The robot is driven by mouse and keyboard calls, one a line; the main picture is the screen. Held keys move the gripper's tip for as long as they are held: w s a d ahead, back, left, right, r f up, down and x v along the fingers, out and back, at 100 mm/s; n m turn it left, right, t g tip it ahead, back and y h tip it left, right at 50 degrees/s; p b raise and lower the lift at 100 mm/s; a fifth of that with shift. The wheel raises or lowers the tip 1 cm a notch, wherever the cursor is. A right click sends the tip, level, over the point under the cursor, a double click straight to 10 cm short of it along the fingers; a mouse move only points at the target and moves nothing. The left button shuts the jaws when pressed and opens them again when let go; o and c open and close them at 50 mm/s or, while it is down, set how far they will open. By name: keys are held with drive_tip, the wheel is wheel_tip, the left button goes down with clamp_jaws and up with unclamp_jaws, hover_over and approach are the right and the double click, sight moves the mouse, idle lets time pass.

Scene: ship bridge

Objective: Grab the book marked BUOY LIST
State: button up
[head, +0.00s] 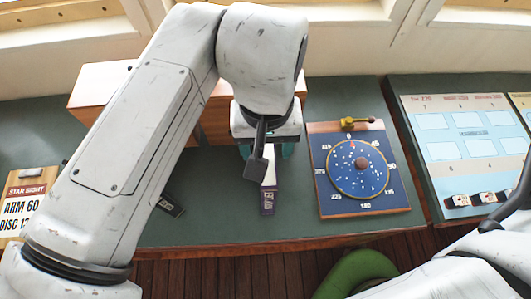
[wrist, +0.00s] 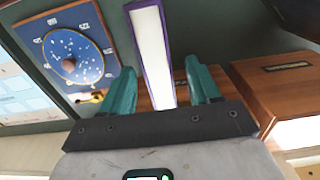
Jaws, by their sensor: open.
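A narrow purple book (head: 268,203) stands on the green desk top, with its spine toward me and its white page edges on top. Its spine lettering is too small to read. In the wrist view, the white page edges (wrist: 152,45) show between thin purple covers. My gripper (head: 266,152) is over the book's far part, and my arm's end hides some of it. In the wrist view, the teal fingers of my gripper (wrist: 161,84) are apart, one on each side of the book, with gaps visible.
A blue star disc board (head: 325,190) lies just right of the book. Wooden boxes (head: 100,82) stand behind my arm. A STAR SIGHT board (head: 25,195) is at far left. A dark item (head: 172,204) lies partly behind my arm. A display board (head: 430,165) is at right.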

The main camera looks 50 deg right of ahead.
wheel_tip(320, 180, down, 6)
drive_tip(key=b, duration=0.5)
drive_tip(key=shift+d+r, duration=0.15)
drive_tip(key=shift+r, duration=0.1)
drive_tip(key=shift+c, duration=0.4)
clamp_jaws()
